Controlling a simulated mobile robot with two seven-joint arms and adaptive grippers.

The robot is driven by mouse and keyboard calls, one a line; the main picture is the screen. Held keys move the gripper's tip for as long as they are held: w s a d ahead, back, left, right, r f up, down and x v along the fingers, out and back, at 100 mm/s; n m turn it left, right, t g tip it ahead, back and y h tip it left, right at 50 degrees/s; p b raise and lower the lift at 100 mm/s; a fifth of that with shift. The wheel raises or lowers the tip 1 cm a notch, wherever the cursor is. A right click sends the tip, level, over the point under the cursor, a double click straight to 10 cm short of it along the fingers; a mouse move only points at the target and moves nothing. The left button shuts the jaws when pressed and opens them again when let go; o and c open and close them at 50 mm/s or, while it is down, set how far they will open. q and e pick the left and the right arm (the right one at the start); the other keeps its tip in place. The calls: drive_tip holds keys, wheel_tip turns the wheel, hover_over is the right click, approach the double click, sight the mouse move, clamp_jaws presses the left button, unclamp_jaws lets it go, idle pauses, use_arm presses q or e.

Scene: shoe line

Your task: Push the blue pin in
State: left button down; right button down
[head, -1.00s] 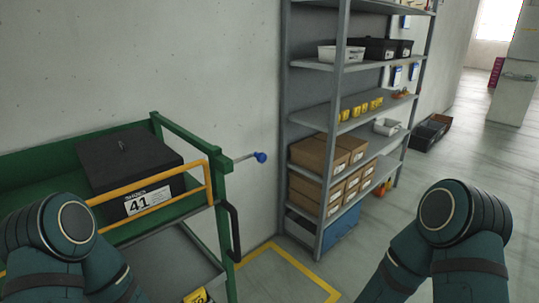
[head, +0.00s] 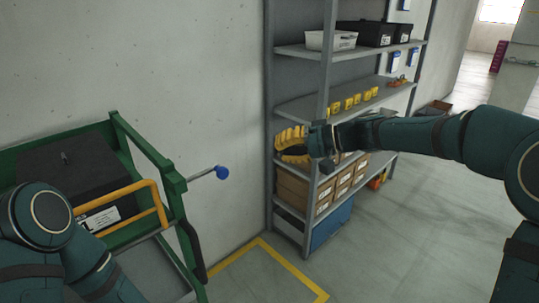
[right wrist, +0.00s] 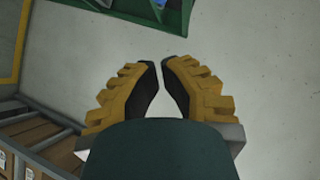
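The blue pin (head: 222,173) is a blue knob on a thin grey rod. The rod sticks out to the right from the end post of the green cart (head: 172,186), and a length of it shows between post and knob. My right gripper (head: 280,146), with yellow ribbed fingers, is in the air to the right of the knob and apart from it. In the right wrist view its black-padded fingertips (right wrist: 160,63) are almost together, with nothing between them. My left gripper is out of view; only part of my left arm shows.
A black box (head: 78,170) sits in the cart behind a yellow rail (head: 150,192). A grey shelf rack (head: 296,51) with cartons and bins stands behind my right gripper. The wall runs behind the cart. Yellow floor tape (head: 286,262) marks clear floor between cart and rack.

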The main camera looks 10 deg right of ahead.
sight(219, 176)
drive_tip(key=w+a+f, duration=0.1)
drive_tip(key=a+f, duration=0.3)
drive_tip(key=a, duration=0.6)
drive_tip(key=shift+w+a+f, duration=0.15)
drive_tip(key=shift+a+f, duration=0.2)
drive_tip(key=s+a+b, duration=0.1)
drive_tip(key=b, duration=0.1)
drive_tip(key=s+a+b, duration=0.1)
drive_tip(key=a+b, duration=0.1)
drive_tip(key=shift+s+a+f, duration=0.2)
drive_tip(key=shift+s, duration=0.1)
drive_tip(key=shift+s+a+r+b, duration=0.1)
drive_tip(key=shift+s+a+b, duration=0.35)
drive_tip(key=shift+b, duration=0.25)
drive_tip(key=shift+a+r, duration=0.1)
drive_tip(key=shift+a, duration=0.1)
drive_tip(key=shift+d+r, duration=0.1)
